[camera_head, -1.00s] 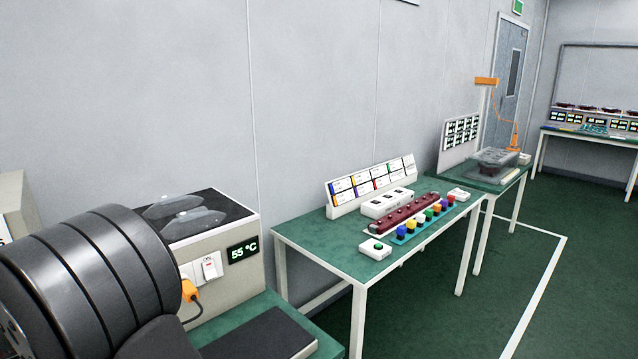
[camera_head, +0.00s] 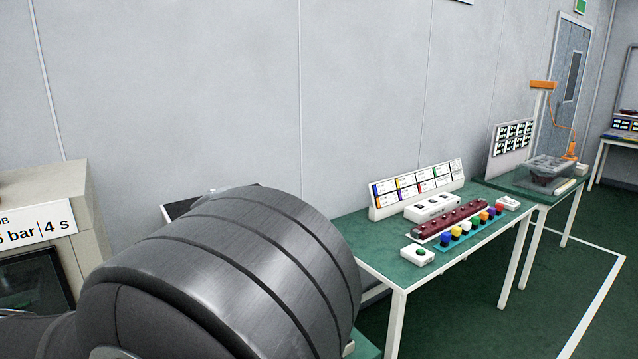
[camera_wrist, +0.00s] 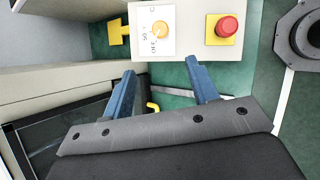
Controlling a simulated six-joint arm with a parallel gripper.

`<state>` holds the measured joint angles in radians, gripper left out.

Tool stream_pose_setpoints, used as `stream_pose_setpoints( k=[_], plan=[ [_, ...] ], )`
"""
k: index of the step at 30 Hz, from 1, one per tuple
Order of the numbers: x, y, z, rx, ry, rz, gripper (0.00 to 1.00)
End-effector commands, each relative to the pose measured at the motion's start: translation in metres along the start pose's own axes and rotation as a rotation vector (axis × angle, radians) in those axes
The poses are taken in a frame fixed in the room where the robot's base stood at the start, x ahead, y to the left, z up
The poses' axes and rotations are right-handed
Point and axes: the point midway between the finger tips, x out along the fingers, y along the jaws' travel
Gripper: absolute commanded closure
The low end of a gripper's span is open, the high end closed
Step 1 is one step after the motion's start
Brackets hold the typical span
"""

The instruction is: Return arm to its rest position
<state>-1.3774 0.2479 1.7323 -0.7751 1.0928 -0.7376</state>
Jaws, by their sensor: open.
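My gripper (camera_wrist: 160,88) shows in the wrist view with its two blue fingers apart and nothing between them. Behind the fingers lie a green surface and a pale control box (camera_wrist: 165,30) with an orange-yellow rotary knob and a red push button (camera_wrist: 226,27) on a yellow plate. In the head view my dark arm link fills the lower left and middle; the gripper itself does not show there.
A green table (camera_head: 400,268) carries a dark red lamp strip (camera_head: 450,222), several coloured caps and a labelled board (camera_head: 418,188). A second table with a clear-covered fixture (camera_head: 552,170) stands behind. A cabinet (camera_head: 40,215) with a dark window is at left. Green floor is open at right.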

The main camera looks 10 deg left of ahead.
Motion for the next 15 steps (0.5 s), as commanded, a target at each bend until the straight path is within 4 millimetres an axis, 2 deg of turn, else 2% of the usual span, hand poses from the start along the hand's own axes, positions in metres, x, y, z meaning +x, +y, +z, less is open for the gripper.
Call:
stream_pose_setpoints(
  k=[1, 3, 15],
  plan=[
    [-0.001, -0.001, 0.000, 0.000, 0.000, -0.002, 0.46],
    [0.018, -0.001, 0.000, -0.001, -0.003, -0.005, 0.46],
    [0.099, -0.001, 0.001, 0.001, -0.003, -0.005, 0.46]
  ],
)
